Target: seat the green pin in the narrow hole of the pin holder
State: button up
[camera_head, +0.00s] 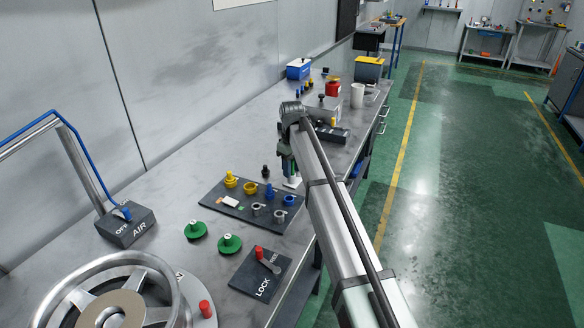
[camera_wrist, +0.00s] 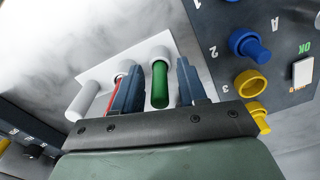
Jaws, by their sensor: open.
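The green pin (camera_wrist: 160,84) stands on a white plate (camera_wrist: 150,50), which I take to be the pin holder. It sits between the two fingers of my gripper (camera_wrist: 158,88), which is open, with a gap visible beside the pin. A red pin (camera_wrist: 117,82) is mostly hidden behind the left finger. A pale grey pin (camera_wrist: 82,101) stands farther left. The holes of the holder cannot be made out. In the head view my gripper (camera_head: 289,168) is low over the bench, and a bit of the white holder (camera_head: 293,183) shows beneath it.
A dark board (camera_head: 222,203) with yellow, blue and grey pieces lies close by; it also shows in the wrist view (camera_wrist: 288,85). Two green discs (camera_head: 194,230), a LOCK panel (camera_head: 250,283), an AIR box (camera_head: 125,228) and a large handwheel (camera_head: 160,270) are nearer.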

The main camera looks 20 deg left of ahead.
notch_tip(320, 180, up, 12)
jog(key=shift+r, duration=0.15)
dwell(0.6)
dwell(0.4)
